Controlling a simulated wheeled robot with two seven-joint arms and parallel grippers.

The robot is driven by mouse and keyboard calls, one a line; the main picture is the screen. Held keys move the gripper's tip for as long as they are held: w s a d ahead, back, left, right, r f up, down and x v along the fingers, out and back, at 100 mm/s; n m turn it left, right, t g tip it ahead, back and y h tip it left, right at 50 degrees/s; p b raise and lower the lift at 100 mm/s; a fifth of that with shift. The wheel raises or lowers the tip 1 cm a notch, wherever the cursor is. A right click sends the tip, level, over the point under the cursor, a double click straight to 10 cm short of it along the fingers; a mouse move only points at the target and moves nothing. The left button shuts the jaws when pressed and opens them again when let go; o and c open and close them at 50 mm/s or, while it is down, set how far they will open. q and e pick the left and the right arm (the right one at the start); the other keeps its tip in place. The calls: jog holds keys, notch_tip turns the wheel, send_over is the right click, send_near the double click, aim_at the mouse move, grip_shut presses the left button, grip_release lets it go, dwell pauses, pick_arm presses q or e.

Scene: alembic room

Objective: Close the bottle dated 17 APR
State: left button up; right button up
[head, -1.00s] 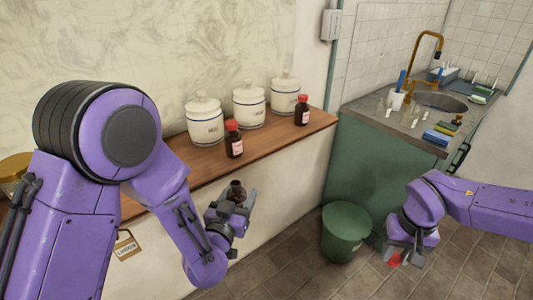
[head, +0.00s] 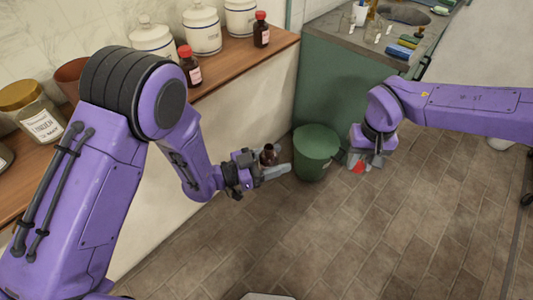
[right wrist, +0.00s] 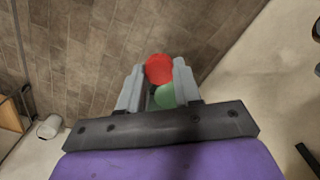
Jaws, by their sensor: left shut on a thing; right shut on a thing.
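A brown bottle (head: 268,156) with a dark open mouth and no cap is held upright in my left gripper (head: 274,165), which is shut on it. Its label is not visible, so I cannot read a date. My right gripper (head: 363,160) is shut on a red cap (head: 358,168), to the right of the bottle and apart from it. In the right wrist view the red cap (right wrist: 159,68) sits between the fingertips. Two more brown bottles with red caps, a nearer one (head: 190,68) and a farther one (head: 261,32), stand on the shelf; their labels are too small to read.
The wooden shelf (head: 240,68) also carries white lidded jars (head: 203,32) and a gold-lidded glass jar (head: 37,112). A green bin (head: 316,150) stands on the floor behind and between my grippers. A green sink cabinet (head: 340,90) is behind it. The tiled floor in front is clear.

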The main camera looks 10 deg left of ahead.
jog(key=shift+a, duration=0.35)
jog(key=w+a+r+n, duration=0.1)
jog(key=w+a+r, duration=0.1)
jog(key=a+r, duration=0.3)
notch_tip(320, 180, up, 8)
jog(key=m, duration=0.8)
send_over(270, 146)
jog(key=shift+w+a, duration=0.1)
jog(key=shift+a, duration=0.15)
jog(key=shift+r+m, duration=0.1)
jog(key=shift+m, duration=0.2)
jog(key=shift+d+m, duration=0.25)
jog(key=shift+m, duration=0.05)
jog(key=shift+f, duration=2.1)
